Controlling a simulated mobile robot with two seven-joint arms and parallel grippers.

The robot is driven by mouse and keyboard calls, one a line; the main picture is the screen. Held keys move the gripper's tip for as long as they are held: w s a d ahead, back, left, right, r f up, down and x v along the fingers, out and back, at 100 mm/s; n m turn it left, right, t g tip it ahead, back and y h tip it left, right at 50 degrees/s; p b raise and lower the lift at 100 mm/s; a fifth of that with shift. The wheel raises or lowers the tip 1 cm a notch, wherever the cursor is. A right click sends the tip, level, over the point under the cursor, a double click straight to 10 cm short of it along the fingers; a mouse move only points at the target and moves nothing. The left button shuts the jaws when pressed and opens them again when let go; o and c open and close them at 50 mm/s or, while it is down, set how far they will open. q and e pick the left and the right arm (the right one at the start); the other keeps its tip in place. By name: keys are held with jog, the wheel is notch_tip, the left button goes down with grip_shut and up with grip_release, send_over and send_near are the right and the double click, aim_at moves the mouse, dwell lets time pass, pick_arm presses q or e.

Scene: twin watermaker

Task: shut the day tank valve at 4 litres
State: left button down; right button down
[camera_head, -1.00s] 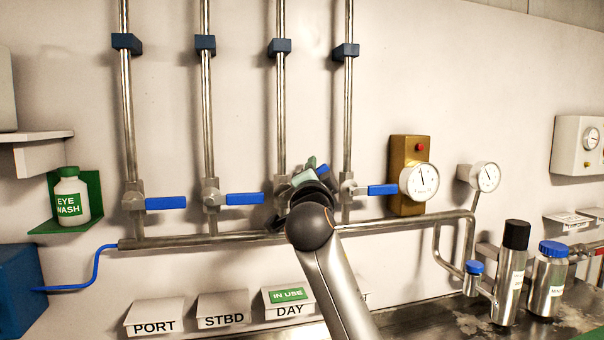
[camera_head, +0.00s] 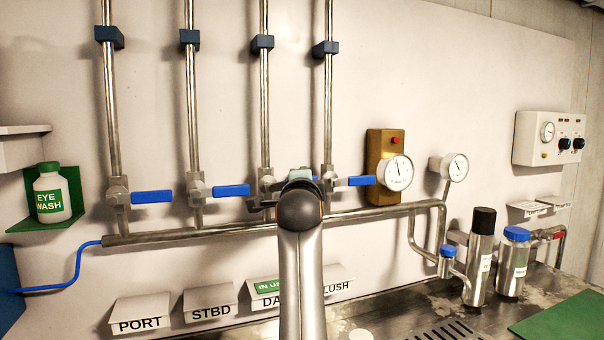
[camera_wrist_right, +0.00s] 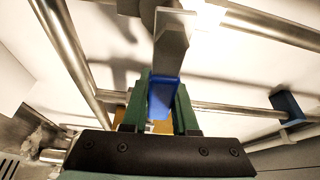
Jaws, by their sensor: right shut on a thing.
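The day valve (camera_head: 267,184) is on the third vertical pipe, above the DAY sign (camera_head: 268,302). My right gripper (camera_head: 300,176) is in front of it and hides most of its lever. In the right wrist view, the green fingers (camera_wrist_right: 160,108) are shut on the blue day valve lever (camera_wrist_right: 162,92), which joins the grey valve body (camera_wrist_right: 172,40). A bit of blue shows beside the gripper in the head view. The lever's exact angle is hidden there. I see no readable litre figure. My left gripper is not in view.
The port valve lever (camera_head: 152,196), starboard valve lever (camera_head: 231,190) and flush valve lever (camera_head: 361,181) lie level, pointing right. A green IN USE tag (camera_head: 266,286) sits on the DAY sign. Gauges (camera_head: 396,173) and steel bottles (camera_head: 481,255) stand to the right.

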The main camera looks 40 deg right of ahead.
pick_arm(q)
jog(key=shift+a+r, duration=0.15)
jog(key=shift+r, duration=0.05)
pick_arm(e)
jog(key=shift+f+m, duration=0.5)
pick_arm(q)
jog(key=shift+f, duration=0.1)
pick_arm(e)
jog(key=shift+f, duration=0.1)
jog(key=c, duration=0.7)
grip_release()
pick_arm(q)
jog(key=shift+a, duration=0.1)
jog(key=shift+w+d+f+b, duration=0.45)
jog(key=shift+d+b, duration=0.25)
jog(key=shift+b, duration=0.25)
pick_arm(e)
jog(key=v, duration=1.2)
jog(key=shift+s+a+r, duration=0.15)
jog(key=shift+s+r, duration=0.05)
jog(key=shift+r, duration=0.1)
